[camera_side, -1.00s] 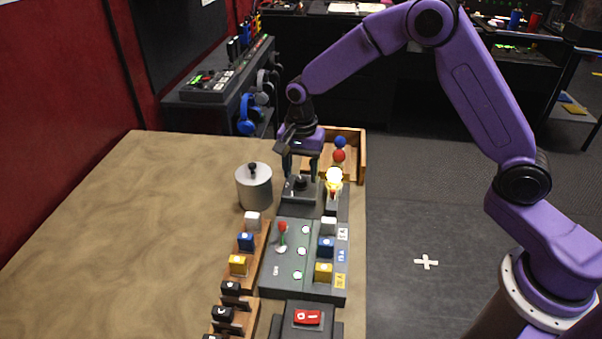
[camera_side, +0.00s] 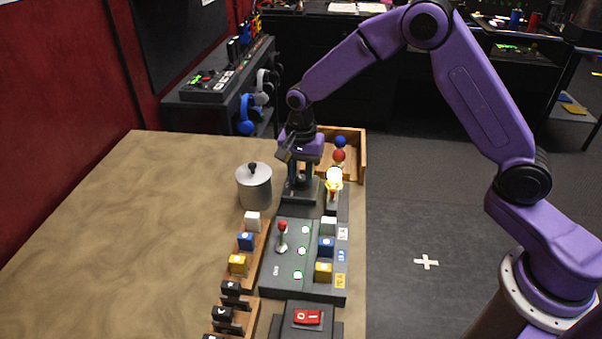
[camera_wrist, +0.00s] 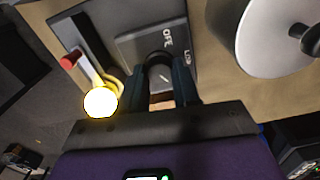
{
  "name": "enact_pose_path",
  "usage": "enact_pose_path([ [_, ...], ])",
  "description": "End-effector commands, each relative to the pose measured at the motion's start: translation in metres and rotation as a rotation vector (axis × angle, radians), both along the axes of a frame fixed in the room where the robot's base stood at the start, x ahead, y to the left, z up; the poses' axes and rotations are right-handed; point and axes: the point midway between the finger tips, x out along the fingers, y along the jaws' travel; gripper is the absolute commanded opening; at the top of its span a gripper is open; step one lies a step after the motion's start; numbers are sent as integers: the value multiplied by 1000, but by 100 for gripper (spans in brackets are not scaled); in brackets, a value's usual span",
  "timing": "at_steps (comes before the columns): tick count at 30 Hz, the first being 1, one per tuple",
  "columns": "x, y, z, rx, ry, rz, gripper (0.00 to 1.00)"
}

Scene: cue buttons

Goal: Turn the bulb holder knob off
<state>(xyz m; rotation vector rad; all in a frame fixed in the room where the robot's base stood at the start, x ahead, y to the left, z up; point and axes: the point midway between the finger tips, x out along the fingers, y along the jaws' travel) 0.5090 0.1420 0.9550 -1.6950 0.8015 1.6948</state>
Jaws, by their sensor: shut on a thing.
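The bulb holder's knob (camera_wrist: 158,66) is a round black dial on a dark box (camera_wrist: 130,45) marked OFF and LOW in the wrist view. In the side view the box (camera_side: 297,197) stands behind the button panel. My gripper (camera_side: 301,183) points down over the box and is shut on the knob; in the wrist view its fingers (camera_wrist: 166,88) stand on either side of the dial. The knob is mostly hidden by my fingers in the side view. The bulb (camera_side: 334,175) is lit yellow beside the box; it glows in the wrist view (camera_wrist: 101,101) too.
A grey lidded pot (camera_side: 254,187) stands close to the left of my gripper. A wooden tray (camera_side: 355,150) with a red and a blue ball is behind the bulb. A panel (camera_side: 278,266) with colored buttons and a red-topped lever lies in front. The left table is clear.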

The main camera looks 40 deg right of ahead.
Motion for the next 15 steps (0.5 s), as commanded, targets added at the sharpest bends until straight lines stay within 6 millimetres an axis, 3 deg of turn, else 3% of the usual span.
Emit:
enact_pose_path([
  [15, 0, 0, 1, 0, 0, 379, 1],
])
